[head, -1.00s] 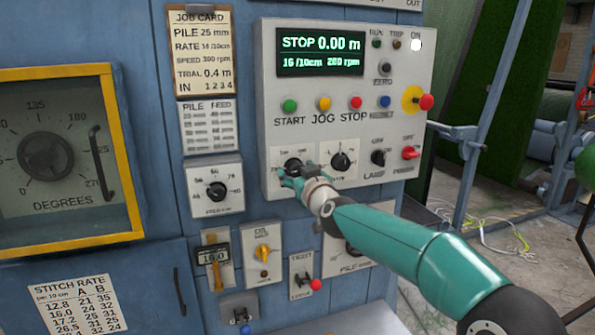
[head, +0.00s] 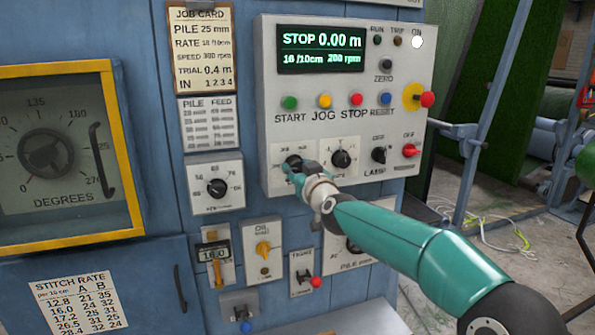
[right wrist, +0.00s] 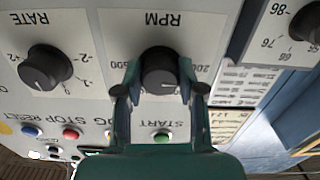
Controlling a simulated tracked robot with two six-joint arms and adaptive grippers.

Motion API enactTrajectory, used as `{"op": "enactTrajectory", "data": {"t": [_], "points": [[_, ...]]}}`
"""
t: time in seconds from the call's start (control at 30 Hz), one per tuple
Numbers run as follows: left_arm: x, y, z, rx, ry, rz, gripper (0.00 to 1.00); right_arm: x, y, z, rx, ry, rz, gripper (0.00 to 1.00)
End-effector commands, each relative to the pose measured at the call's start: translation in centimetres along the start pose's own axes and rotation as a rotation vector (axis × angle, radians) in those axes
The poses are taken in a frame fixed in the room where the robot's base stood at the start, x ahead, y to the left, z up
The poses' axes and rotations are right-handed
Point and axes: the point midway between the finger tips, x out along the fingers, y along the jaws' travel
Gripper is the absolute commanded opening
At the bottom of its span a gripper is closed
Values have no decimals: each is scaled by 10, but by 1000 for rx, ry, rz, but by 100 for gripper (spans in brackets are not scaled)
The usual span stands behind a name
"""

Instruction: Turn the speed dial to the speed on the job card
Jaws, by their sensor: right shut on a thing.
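The speed dial (head: 293,161), a black knob, is at the lower left of the grey control panel (head: 350,100). In the right wrist view the dial (right wrist: 160,72) shows under an upside-down RPM label. My right gripper (head: 296,168) is shut on it, with one finger on each side in the right wrist view (right wrist: 160,82). The dial's pointer is hard to make out. The job card (head: 203,50) at the upper left gives a speed of 300 rpm. The green display (head: 320,52) reads STOP, 0.00 m, 16/10cm and 200 rpm. My left gripper is out of view.
The rate dial (head: 341,158) is just right of the speed dial and also shows in the right wrist view (right wrist: 46,68). The start button (head: 289,103) and other buttons sit above. A red emergency knob (head: 427,99) stands out at the right. More small controls lie below.

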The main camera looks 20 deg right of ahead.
Motion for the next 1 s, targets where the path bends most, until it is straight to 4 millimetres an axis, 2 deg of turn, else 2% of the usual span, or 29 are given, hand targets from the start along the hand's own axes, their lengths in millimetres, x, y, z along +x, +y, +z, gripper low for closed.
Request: {"op": "enactTrajectory", "data": {"t": [1.0], "points": [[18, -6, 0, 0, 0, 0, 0, 0, 0, 1, 832, 0, 1, 4]]}}
